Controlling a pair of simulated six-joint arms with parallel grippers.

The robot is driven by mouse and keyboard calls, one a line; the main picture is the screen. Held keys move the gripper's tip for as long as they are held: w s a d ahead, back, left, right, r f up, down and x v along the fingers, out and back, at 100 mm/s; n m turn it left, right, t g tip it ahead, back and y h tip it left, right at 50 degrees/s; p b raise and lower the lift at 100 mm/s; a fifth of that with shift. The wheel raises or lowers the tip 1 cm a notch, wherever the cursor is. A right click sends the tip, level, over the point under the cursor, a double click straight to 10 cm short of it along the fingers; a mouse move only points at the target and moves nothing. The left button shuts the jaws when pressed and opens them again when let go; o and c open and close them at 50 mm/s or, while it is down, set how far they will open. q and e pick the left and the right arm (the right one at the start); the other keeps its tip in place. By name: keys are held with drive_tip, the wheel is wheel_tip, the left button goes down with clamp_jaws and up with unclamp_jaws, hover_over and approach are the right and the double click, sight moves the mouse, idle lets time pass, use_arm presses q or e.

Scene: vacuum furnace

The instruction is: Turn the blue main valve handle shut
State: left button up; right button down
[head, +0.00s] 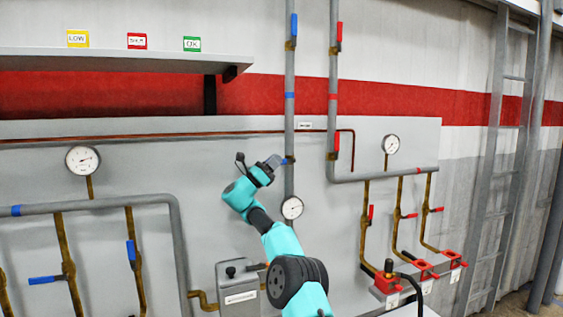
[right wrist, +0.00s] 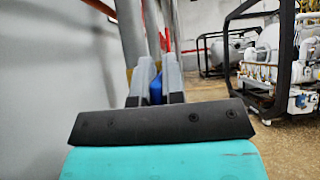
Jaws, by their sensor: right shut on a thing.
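My right gripper (head: 274,161) is at the grey vertical pipe (head: 290,120) in the middle of the wall panel. It is shut on a blue valve handle (right wrist: 156,90), which shows between its two fingers in the right wrist view. In the head view the fingers hide most of this handle. The handle's exact angle to the pipe is hard to tell. Another blue handle (head: 294,25) points up along the same pipe, higher on the wall. My left gripper is not in view.
A round gauge (head: 292,208) sits just below the gripper, near my right arm. A parallel pipe (head: 334,100) with red handles stands close on the right. Blue handles (head: 131,253) on brass pipes are at lower left. A shelf (head: 120,62) juts out at upper left.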

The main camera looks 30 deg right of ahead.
drive_tip(key=c, duration=1.2)
unclamp_jaws()
drive_tip(key=v, duration=1.7)
drive_tip(key=shift+a+f, duration=0.1)
drive_tip(key=shift+a, duration=0.05)
